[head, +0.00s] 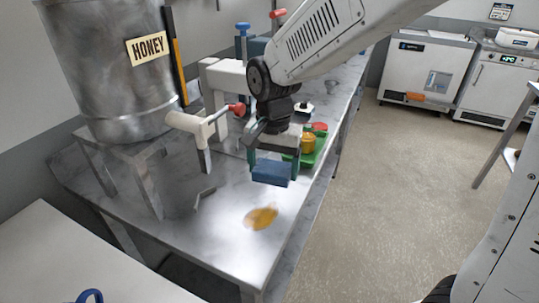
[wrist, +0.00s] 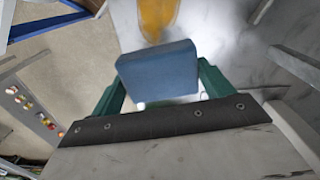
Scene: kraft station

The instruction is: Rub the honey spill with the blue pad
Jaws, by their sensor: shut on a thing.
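The blue pad (head: 271,173) is held by my gripper (head: 273,169) above the marble table. The gripper is shut on it. In the wrist view the pad (wrist: 158,71) sits between the green fingers of my gripper (wrist: 160,85). The honey spill (head: 261,217) is an amber patch on the table, nearer the front edge than the pad in the head view. In the wrist view the spill (wrist: 157,18) shows just beyond the pad, partly hidden by it. The pad appears apart from the spill.
A steel honey tank (head: 112,70) on a stand with a white tap (head: 201,126) is at the left. A green tray (head: 311,153) with red and yellow items lies behind the gripper. The marble table (head: 215,239) is clear around the spill. Open floor lies to the right.

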